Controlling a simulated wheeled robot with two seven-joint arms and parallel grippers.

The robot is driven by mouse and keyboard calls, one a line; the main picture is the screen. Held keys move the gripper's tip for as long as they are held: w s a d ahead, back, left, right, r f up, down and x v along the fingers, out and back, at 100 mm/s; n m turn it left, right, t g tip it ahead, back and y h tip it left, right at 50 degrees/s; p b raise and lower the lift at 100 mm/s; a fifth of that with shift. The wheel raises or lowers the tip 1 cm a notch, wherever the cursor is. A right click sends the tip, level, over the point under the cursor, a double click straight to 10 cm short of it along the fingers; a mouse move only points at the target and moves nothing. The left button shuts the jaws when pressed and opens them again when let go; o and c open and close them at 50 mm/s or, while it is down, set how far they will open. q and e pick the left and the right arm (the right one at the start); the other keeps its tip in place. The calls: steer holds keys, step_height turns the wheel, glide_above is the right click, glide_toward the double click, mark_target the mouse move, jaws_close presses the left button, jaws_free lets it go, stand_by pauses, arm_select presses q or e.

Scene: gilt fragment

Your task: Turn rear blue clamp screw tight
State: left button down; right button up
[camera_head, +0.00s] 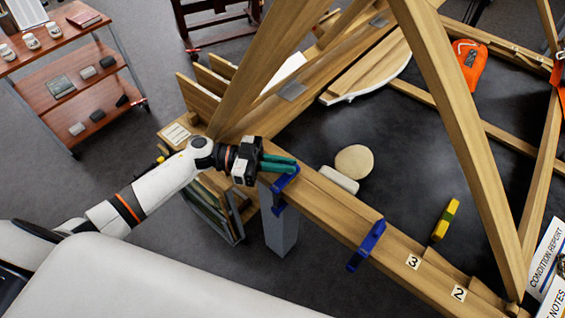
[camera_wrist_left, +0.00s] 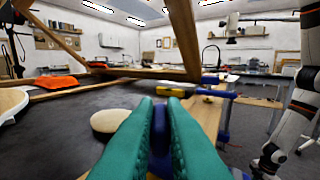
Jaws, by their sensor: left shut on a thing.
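One blue clamp (camera_head: 284,184) sits over the long wooden beam, close to the corner with the upright timber. My left gripper (camera_head: 278,163) has its teal fingers closed at the top of this clamp. In the left wrist view the two teal fingers (camera_wrist_left: 160,130) are close together with a dark blue part (camera_wrist_left: 160,140) between them, apparently the clamp's screw. The fingers hide most of it, so its tightness cannot be judged. A second blue clamp (camera_head: 367,245) sits further right along the same beam. My right gripper does not show.
A round pale pad (camera_head: 354,162) and a white block (camera_head: 339,180) lie inside the frame, beside the beam. A yellow-green tool (camera_head: 445,220) and an orange bag (camera_head: 470,65) lie further right. Slanted timbers (camera_head: 455,110) rise above the frame.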

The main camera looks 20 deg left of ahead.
arm_select(q)
steer(key=c, duration=1.5)
jaws_free()
